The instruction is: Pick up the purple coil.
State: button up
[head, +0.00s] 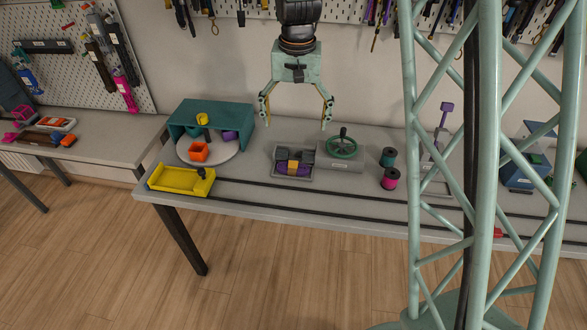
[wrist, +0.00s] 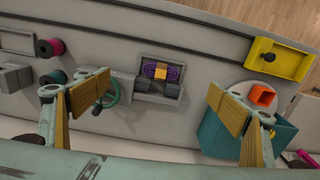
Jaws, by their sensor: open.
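The purple coil (head: 283,169) has an orange-yellow band around its middle and lies in a small grey tray (head: 275,177) with dark grey blocks at its back side. In the wrist view the coil (wrist: 148,70) shows between my fingers, farther away, with purple loops on both sides of the band. My gripper (head: 295,120) is open and empty, raised above the table. Its fingers point down and it is apart from the coil. In the wrist view my gripper (wrist: 160,100) has its fingers spread wide on both sides of the tray.
A green handwheel (head: 342,146) on a grey box stands just right of the tray. Teal and magenta spools (head: 390,179) stand farther right. A yellow tray (head: 181,181), a turntable (head: 215,158) with an orange cup and a teal shelter (head: 212,117) are left. Dark rails run along the table front.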

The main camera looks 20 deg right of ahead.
send_over(293, 166)
notch_tip(293, 166, down, 9)
jog(key=shift+s+m+g, duration=0.15)
jog(key=shift+m+g, duration=0.15)
jog(key=shift+m, duration=0.1)
jog(key=shift+a+f, duration=0.1)
jog(key=shift+f, duration=0.15)
jog(key=shift+f+b, duration=0.3)
jog(key=shift+f, duration=3.85)
jog(key=shift+f, duration=0.1)
jog(key=shift+f+b, duration=0.35)
jog(key=shift+f, duration=2.15)
jog(key=shift+c, duration=0.5)
jog(key=c, duration=1)
jog(key=shift+o, duration=0.2)
jog(key=shift+r, duration=0.15)
